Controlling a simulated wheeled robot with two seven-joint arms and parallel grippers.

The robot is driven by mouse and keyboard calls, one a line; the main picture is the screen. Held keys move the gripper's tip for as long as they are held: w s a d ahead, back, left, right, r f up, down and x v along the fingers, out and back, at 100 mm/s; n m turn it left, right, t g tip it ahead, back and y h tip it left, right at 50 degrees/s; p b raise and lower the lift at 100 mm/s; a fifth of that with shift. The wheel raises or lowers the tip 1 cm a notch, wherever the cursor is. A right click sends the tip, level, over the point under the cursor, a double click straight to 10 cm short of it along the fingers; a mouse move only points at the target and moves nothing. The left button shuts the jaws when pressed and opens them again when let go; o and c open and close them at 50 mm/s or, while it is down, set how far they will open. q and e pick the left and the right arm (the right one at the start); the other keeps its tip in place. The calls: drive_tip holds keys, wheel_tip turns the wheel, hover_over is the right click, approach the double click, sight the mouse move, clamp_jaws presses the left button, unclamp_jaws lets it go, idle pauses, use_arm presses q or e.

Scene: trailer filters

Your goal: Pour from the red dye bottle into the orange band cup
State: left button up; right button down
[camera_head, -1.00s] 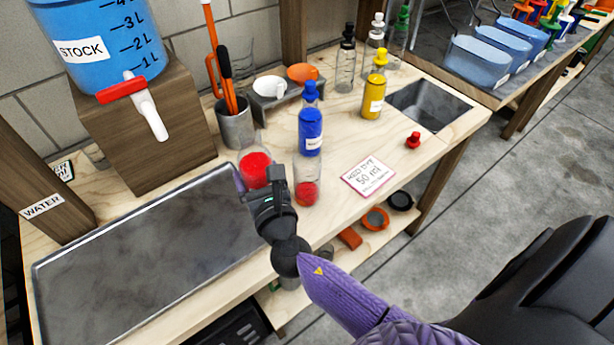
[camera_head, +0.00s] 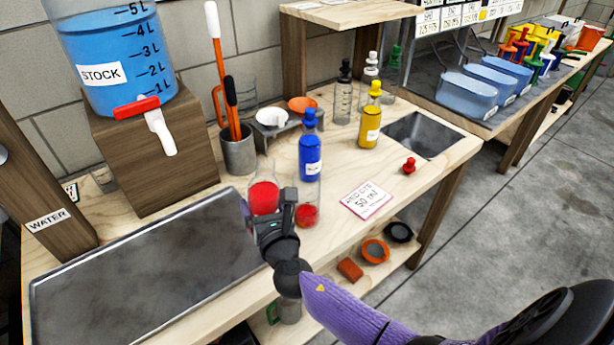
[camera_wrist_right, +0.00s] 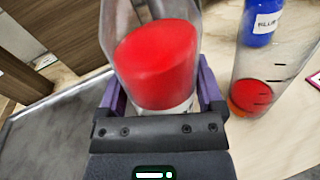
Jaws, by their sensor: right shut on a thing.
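The red dye bottle (camera_head: 264,197) is clear, with red liquid in its lower part. In the right wrist view the bottle (camera_wrist_right: 157,65) sits between the purple fingers. A clear cup (camera_head: 307,213) with red liquid in its bottom stands just right of it, apart from the gripper. The right wrist view shows dark marks on this cup (camera_wrist_right: 258,88) and an orange band at its base. My left gripper is not in view.
A blue bottle (camera_head: 310,155) stands behind the cup. A yellow bottle (camera_head: 371,122) is farther back. A red stopper (camera_head: 409,166) and a "50 ml" card (camera_head: 367,200) lie at right. The metal tray (camera_head: 140,275) fills the left front.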

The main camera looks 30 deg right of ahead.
drive_tip(key=shift+f+m, duration=0.2)
drive_tip(key=shift+m, duration=0.1)
drive_tip(key=shift+f+m+b, duration=0.5)
drive_tip(key=shift+m+b, duration=0.1)
drive_tip(key=shift+d+r+m+g, duration=0.1)
drive_tip(key=shift+m+g, duration=0.3)
drive_tip(key=shift+m, duration=0.2)
drive_tip(key=shift+d+m+y+p, duration=0.15)
drive_tip(key=shift+m+y+p, duration=0.3)
drive_tip(key=shift+m, duration=0.45)
drive_tip(key=shift+r+m+p, duration=0.4)
drive_tip(key=shift+p, duration=0.2)
drive_tip(key=shift+a+r+m+g+p, duration=0.25)
drive_tip(key=shift+m+g+p, duration=0.05)
drive_tip(key=shift+m+p, duration=0.1)
drive_tip(key=shift+f+y, duration=0.1)
drive_tip(key=shift+y, duration=0.15)
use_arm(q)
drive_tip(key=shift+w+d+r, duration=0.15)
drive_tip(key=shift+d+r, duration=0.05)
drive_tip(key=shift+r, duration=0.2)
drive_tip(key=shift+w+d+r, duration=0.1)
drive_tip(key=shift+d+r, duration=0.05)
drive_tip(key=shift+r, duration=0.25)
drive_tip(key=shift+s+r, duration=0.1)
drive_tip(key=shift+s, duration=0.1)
use_arm(e)
drive_tip(key=shift+a, duration=0.15)
